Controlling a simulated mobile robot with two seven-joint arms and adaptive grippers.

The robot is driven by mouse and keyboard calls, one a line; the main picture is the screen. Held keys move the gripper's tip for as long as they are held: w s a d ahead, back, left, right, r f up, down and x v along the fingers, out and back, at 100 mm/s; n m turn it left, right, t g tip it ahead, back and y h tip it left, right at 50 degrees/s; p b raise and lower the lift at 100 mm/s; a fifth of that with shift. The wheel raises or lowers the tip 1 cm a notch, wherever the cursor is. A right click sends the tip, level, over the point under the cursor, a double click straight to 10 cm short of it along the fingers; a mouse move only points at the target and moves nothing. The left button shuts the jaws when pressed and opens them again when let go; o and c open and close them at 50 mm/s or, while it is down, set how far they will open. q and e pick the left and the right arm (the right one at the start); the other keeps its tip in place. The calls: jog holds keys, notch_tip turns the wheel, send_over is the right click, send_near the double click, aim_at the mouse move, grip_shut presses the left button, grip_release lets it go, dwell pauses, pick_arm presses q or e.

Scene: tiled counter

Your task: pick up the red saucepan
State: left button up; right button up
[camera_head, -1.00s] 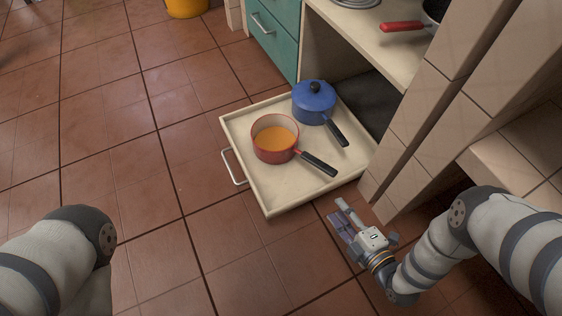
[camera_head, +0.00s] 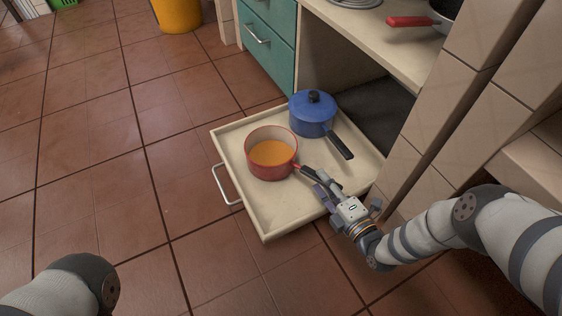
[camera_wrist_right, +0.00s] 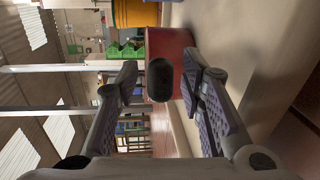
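The red saucepan (camera_head: 271,174) stands upright in the pulled-out drawer, with orange contents inside. Its black handle (camera_head: 311,174) points toward my right gripper and is partly hidden by it. My right gripper (camera_head: 325,187) is at the handle's end, above the drawer's near right edge. In the right wrist view the gripper (camera_wrist_right: 160,78) is open, its fingers spread on either side of the handle's end (camera_wrist_right: 159,80) with gaps; the pan's red side (camera_wrist_right: 172,42) shows behind. My left gripper is not in view; only part of my left arm shows.
A blue lidded pot (camera_head: 312,118) stands behind the saucepan in the drawer (camera_head: 262,225), its handle pointing right. A tiled pillar (camera_head: 440,110) stands to the right. The counter above holds a red-handled pan (camera_head: 410,21). Floor to the left is clear.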

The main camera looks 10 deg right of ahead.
grip_shut()
jog(key=shift+r, duration=0.1)
jog(key=shift+r+p, duration=0.2)
jog(key=shift+p, duration=0.1)
notch_tip(320, 180, up, 3)
jog(key=shift+r+p, duration=0.1)
jog(key=shift+p, duration=0.95)
jog(key=w+a+r+p, duration=0.2)
jog(key=w+a+r, duration=0.1)
jog(key=a, duration=0.3)
jog(key=w+a+r+p, duration=0.2)
jog(key=w+a+r, duration=0.2)
jog(key=a+r, duration=0.2)
jog(key=shift+a+r, duration=0.15)
jog(key=shift+r, duration=0.05)
jog(key=c, duration=0.7)
grip_release()
jog(key=shift+s, duration=0.1)
grip_shut()
